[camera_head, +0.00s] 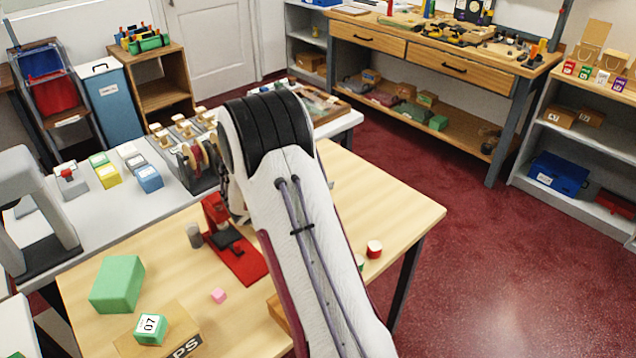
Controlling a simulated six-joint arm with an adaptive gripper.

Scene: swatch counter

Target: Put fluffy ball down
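My arm (300,210), white with a black band, crosses the middle of the view and covers part of the light wood table (385,200). I cannot make out my gripper's fingers; they are hidden behind the arm or out of the picture. I see no fluffy ball in this view, so I cannot tell whether it is held.

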